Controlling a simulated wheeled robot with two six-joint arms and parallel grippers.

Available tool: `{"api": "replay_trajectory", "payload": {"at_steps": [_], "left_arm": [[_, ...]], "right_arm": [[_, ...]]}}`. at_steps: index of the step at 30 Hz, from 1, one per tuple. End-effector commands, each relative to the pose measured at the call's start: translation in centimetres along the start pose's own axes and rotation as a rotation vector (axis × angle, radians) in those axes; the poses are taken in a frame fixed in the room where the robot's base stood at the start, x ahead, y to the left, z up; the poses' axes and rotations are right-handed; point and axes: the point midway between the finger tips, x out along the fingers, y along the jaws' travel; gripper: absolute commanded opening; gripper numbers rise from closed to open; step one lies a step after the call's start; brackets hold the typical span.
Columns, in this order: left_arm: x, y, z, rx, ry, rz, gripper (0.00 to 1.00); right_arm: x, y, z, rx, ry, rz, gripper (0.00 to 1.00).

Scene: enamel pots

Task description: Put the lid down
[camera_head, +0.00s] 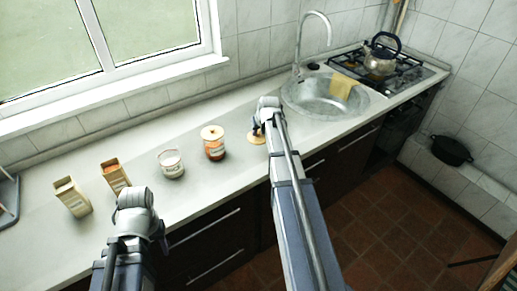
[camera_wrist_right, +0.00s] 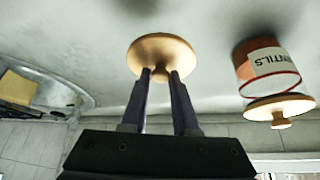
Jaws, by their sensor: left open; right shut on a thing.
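A round wooden lid (camera_wrist_right: 162,55) with a small knob is in my right gripper (camera_wrist_right: 162,78). The two fingers are shut on the knob in the right wrist view. In the head view the lid (camera_head: 257,139) shows just left of my right gripper (camera_head: 260,122), over the counter between the canisters and the sink. I cannot tell whether it touches the counter. A white canister (camera_head: 171,164) without a visible lid stands to the left. My left gripper (camera_head: 158,232) is open, low at the left by the counter's front edge, its fingers mostly hidden.
A lidded orange canister (camera_head: 213,147) stands left of the held lid; its label reads lentils in the right wrist view (camera_wrist_right: 268,66). Two boxes (camera_head: 71,197) (camera_head: 115,177) stand further left. The sink (camera_head: 325,100), a yellow cloth (camera_head: 342,86) and a kettle (camera_head: 380,60) are right.

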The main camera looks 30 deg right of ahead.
Motion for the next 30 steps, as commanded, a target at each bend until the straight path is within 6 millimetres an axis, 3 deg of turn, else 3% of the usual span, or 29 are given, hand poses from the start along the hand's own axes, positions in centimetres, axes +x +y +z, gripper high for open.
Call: {"api": "replay_trajectory", "payload": {"at_steps": [1,3,11,21,30], "left_arm": [[1.6,0.2,-0.1,0.000,0.000,0.000,0.50],[2.3,0.2,-0.1,0.000,0.000,0.000,0.50],[2.5,0.2,-0.1,0.000,0.000,0.000,0.50],[6.1,0.6,-0.4,0.000,0.000,0.000,0.50],[5.9,0.6,-0.3,0.000,0.000,0.000,0.50]], "right_arm": [[1.4,0.0,0.8,0.000,0.000,0.000,0.00],[2.0,0.0,1.1,0.000,0.000,0.000,0.00],[2.2,0.0,1.2,0.000,0.000,0.000,0.00],[5.3,0.0,3.0,0.000,0.000,0.000,0.00],[5.2,0.0,3.0,0.000,0.000,0.000,0.00]]}}
